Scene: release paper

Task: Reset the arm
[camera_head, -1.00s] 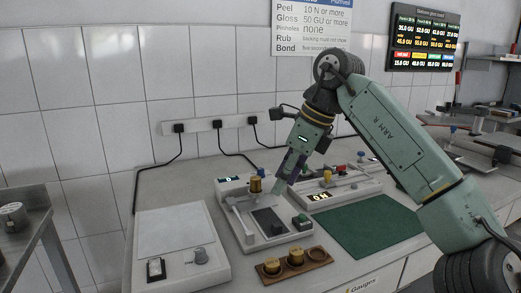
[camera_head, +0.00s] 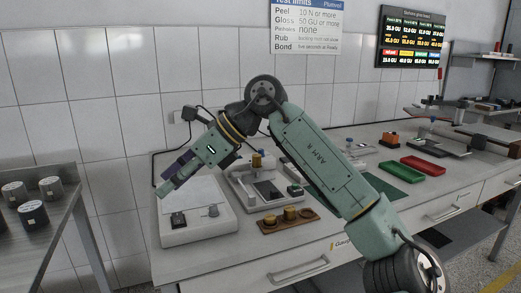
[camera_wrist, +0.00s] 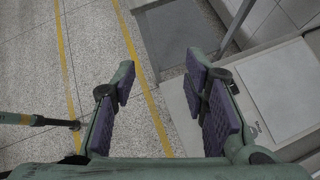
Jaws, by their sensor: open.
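My gripper (camera_head: 168,180) is at the left end of my green arm, above the left part of the bench in the head view. The wrist view shows its two purple-padded fingers (camera_wrist: 165,98) wide apart with nothing between them. Beyond the fingers there is speckled floor with yellow lines. My arm reaches from the lower right, bends at the top, and points down to the left.
A pale flat-topped device (camera_head: 190,203) stands just below my gripper; its panel edge also shows in the wrist view (camera_wrist: 285,95). A gauge (camera_head: 262,190) and a wooden weight holder (camera_head: 290,221) are right of it. Red (camera_head: 423,170) and green trays (camera_head: 402,185) lie farther right. A metal side table (camera_head: 62,205) holds several cylinders.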

